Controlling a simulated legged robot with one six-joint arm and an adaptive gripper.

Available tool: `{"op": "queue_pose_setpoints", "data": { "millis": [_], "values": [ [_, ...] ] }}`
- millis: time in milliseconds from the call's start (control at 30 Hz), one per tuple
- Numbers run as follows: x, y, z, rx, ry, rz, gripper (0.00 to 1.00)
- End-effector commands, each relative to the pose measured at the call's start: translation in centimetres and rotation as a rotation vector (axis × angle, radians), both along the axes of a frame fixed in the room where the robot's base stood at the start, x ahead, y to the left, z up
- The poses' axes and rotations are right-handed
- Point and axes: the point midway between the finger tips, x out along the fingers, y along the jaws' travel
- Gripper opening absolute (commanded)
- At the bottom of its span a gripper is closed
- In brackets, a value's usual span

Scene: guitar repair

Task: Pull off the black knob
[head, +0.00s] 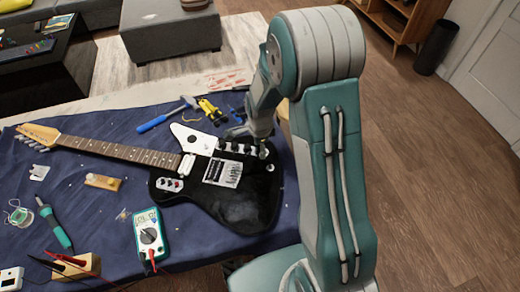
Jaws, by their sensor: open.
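A black electric guitar (245,207) lies on the dark blue cloth with its neck pointing left. A row of small dark knobs (222,144) sits along its upper edge, beside the white pickguard. They are too small to tell apart clearly by colour. My gripper (246,142) is open over this row, at the upper right of the guitar body. It partly hides the knobs at the right of the row. I cannot tell whether the fingers touch a knob or stand around one.
A blue-handled hammer (155,123), yellow-handled pliers (209,108) and small tools lie behind the guitar. A teal multimeter (150,233), a soldering iron (56,229) and a wooden block (77,266) lie in front. The blue cloth (100,205) has free room between them.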

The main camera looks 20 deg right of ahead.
Motion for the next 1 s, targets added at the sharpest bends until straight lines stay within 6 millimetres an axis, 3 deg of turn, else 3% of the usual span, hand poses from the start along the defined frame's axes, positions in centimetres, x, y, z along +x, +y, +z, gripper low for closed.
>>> {"op": "queue_pose_setpoints", "data": {
  "millis": [433, 467, 500, 600, 1000],
  "values": [
    [0.02, 0.0, 0.01, 0.0, 0.0, 0.0, 0.67],
    [0.02, 0.0, 0.01, 0.0, 0.0, 0.0, 0.58],
    [0.02, 0.0, 0.01, 0.0, 0.0, 0.0, 0.4],
    [0.02, 0.0, 0.01, 0.0, 0.0, 0.0, 0.0],
    [0.05, 0.0, 0.4, 0.0, 0.0, 0.0, 0.0]
  ]
}}
